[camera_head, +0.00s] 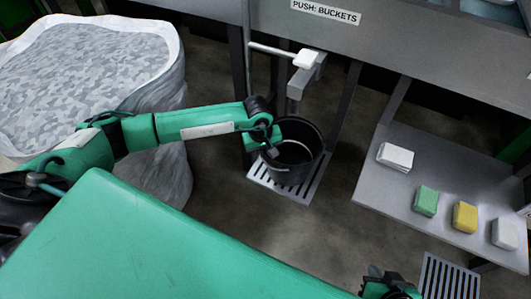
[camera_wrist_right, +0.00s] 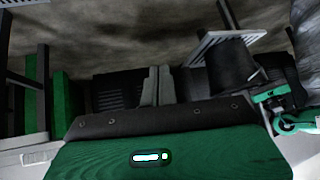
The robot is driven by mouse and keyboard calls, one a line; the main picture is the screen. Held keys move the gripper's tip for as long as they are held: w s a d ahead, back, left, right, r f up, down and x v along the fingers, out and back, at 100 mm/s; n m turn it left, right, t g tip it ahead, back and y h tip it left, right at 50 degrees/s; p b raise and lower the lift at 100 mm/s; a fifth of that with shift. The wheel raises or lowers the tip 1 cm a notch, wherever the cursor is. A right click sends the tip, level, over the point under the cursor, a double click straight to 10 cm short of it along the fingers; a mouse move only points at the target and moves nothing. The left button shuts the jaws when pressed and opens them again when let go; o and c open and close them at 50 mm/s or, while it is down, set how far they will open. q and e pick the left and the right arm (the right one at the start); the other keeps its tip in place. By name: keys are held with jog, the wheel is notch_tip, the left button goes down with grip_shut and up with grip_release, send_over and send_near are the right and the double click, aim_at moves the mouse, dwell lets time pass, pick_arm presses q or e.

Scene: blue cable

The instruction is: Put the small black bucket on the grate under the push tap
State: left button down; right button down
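The small black bucket (camera_head: 302,172) stands upright over the slotted grate (camera_head: 299,192) under the push tap (camera_head: 298,88). It looks to rest on the grate, and it also shows in the right wrist view (camera_wrist_right: 232,66). My left gripper (camera_head: 270,151) is at the bucket's left rim, with a fingertip reaching over the rim to the inside. The outer finger is hidden, so its grip on the rim is unclear. My right gripper (camera_head: 388,286) is at the lower edge of the head view; in the right wrist view its fingers (camera_wrist_right: 157,86) are together and empty.
A large camouflage-patterned sack (camera_head: 85,70) stands at the left. A metal shelf (camera_head: 385,190) at the right bears a white block, a green sponge (camera_head: 426,201), a yellow sponge (camera_head: 465,217) and another white block. A second grate (camera_head: 447,278) lies below it.

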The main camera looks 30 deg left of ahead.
pick_arm(q)
jog(key=c, duration=1.6)
grip_release()
jog(key=shift+c, duration=0.2)
